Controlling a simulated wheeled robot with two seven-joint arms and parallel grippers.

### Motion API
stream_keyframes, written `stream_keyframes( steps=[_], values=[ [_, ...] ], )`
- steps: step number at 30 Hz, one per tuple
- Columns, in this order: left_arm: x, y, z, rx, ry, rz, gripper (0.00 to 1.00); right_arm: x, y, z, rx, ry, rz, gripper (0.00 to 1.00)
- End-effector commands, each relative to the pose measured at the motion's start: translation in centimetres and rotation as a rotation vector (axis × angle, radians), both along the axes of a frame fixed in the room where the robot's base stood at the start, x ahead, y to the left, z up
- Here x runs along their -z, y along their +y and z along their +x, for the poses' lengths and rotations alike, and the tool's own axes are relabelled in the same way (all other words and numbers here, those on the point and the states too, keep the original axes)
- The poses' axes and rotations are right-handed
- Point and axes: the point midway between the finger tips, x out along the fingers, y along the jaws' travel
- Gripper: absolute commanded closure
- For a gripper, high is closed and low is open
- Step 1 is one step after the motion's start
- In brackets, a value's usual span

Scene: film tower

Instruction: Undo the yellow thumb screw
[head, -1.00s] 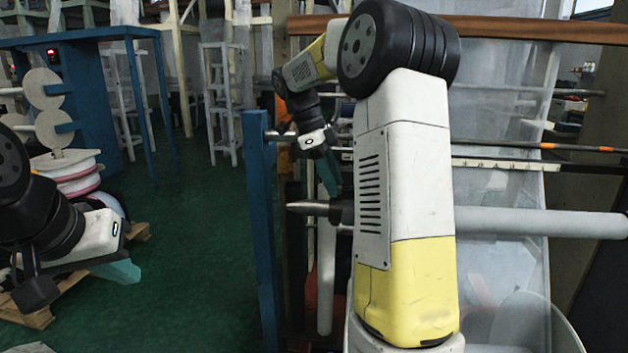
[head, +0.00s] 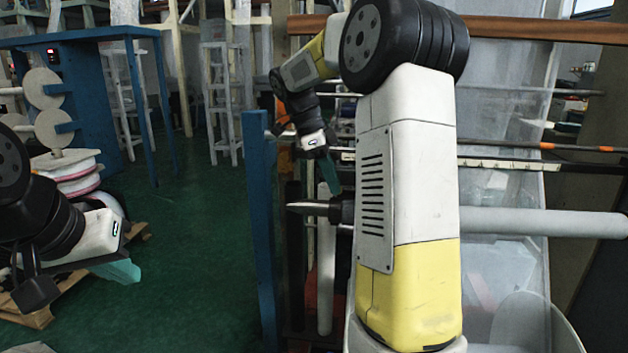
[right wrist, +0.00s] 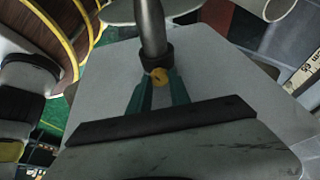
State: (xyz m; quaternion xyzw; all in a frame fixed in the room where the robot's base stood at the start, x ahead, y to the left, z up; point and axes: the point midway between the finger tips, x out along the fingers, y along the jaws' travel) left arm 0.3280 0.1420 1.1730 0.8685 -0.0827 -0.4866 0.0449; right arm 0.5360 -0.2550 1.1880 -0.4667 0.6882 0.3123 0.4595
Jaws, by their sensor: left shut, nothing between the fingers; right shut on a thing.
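The yellow thumb screw (right wrist: 159,76) shows in the right wrist view, on the dark collar (right wrist: 157,57) at the end of a grey metal shaft (right wrist: 151,25). My right gripper (right wrist: 158,84) has its green fingers shut on the screw, one on each side. In the head view my right gripper (head: 330,175) is beside the dark collar (head: 342,209) of the pointed shaft (head: 312,207); the screw itself is hidden there. My left gripper (head: 128,271) is shut and empty at the left, away from the shaft.
A blue post (head: 262,230) stands left of the shaft. A long pale roller (head: 540,222) lies to the right, partly behind my right arm. Stacked white and pink reels (head: 78,178) stand on a wooden pallet (head: 30,312) near my left arm. Green floor is open between.

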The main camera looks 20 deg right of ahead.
Motion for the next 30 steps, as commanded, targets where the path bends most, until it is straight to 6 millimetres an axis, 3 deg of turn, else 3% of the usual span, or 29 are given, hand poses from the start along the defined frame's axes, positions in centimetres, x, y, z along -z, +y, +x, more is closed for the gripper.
stream_keyframes(
  steps=[18,30],
  values=[
    [0.00,0.00,0.00,0.000,0.000,0.000,1.00,-0.10,0.05,-0.48,-0.548,-0.003,0.000,1.00],
    [0.00,0.00,0.00,0.000,0.000,0.000,1.00,-0.07,-0.01,-0.58,-0.753,-0.002,-0.001,1.00]
  ],
)
